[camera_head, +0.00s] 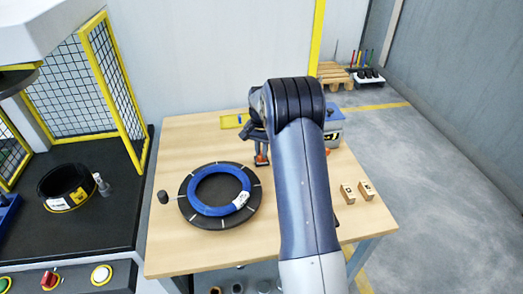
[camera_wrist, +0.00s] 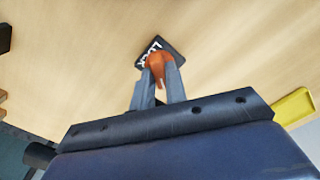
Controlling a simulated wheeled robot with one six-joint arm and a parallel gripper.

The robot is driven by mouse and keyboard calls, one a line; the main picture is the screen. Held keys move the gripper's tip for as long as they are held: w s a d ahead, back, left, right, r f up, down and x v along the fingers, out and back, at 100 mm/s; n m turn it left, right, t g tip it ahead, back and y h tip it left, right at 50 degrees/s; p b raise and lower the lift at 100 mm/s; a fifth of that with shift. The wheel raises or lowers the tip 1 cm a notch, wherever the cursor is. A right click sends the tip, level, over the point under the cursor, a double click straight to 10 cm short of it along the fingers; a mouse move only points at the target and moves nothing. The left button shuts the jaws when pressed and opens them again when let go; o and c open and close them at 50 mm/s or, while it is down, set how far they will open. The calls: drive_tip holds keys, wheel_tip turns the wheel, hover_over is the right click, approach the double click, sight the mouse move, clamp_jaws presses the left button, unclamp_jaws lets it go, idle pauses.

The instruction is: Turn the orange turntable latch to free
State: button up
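The orange turntable latch (camera_wrist: 160,68) stands on a small black plate (camera_wrist: 177,46) with white lettering that seems to read "LOCK". In the head view the latch (camera_head: 261,159) is on the wooden table, just right of the black turntable (camera_head: 254,209). My gripper (camera_wrist: 161,70) reaches down to the latch. Its two grey fingers lie close against both sides of the orange part and appear shut on it. The lower part of the latch is partly hidden between the fingers. A blue coil (camera_head: 194,202) with a white label lies flat on the turntable.
A dark peg (camera_head: 163,197) stands left of the turntable. Two small wooden blocks (camera_head: 366,190) lie at the table's right. A yellow tray (camera_head: 233,121) is at the back, also in the wrist view (camera_wrist: 294,107). My arm hides part of the table.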

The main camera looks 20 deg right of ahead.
clamp_jaws()
drive_tip(key=shift+n, duration=0.4)
drive_tip(key=shift+n+b, duration=0.35)
drive_tip(key=shift+n, duration=2.45)
drive_tip(key=o, duration=0.5)
unclamp_jaws()
drive_tip(key=shift+o, duration=0.2)
drive_tip(key=shift+r, duration=0.1)
